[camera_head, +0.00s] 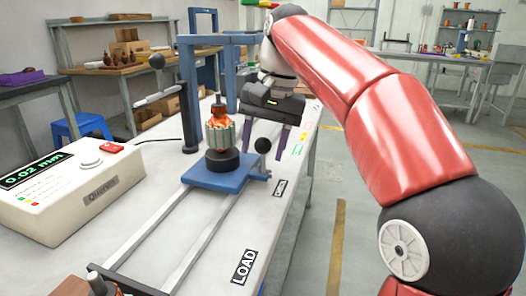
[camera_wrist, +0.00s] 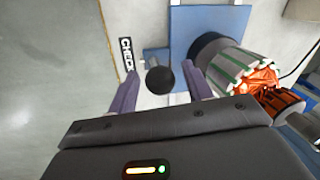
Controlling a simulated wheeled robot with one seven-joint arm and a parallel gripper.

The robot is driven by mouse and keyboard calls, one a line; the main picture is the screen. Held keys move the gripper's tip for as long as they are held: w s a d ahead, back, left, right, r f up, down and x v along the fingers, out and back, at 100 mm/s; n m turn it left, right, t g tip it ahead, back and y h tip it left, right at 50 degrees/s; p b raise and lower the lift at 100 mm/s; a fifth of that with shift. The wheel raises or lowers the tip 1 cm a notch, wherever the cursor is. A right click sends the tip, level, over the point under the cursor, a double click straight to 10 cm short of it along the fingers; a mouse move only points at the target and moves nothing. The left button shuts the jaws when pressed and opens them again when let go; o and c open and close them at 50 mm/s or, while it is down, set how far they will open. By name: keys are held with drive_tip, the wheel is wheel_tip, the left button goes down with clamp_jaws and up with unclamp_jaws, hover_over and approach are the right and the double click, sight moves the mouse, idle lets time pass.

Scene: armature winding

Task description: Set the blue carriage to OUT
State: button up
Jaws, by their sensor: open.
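The blue carriage (camera_head: 218,178) sits on two rails and bears a dark round base with an upright armature (camera_head: 219,133) of grey core and orange windings. A black ball knob (camera_head: 263,145) stands at the carriage's right side, near the CHECK label (camera_head: 280,188). My gripper (camera_head: 266,136) is open, its purple fingers pointing down close to the knob. In the wrist view, the knob (camera_wrist: 160,80) shows between the two fingers of my gripper (camera_wrist: 162,72), with gaps on both sides. The carriage plate (camera_wrist: 208,25) and armature are at the right there. I cannot read an OUT label.
The LOAD label (camera_head: 245,265) lies at the near end of the bench. A gauge box (camera_head: 75,190) reading 0.02 mm stands left. A blue frame (camera_head: 187,90) rises behind the carriage, and a lever with a black ball (camera_head: 157,62) stands left of it. The near rails (camera_head: 190,245) are clear.

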drive_tip(key=shift+f, duration=0.3)
clamp_jaws()
idle(0.3)
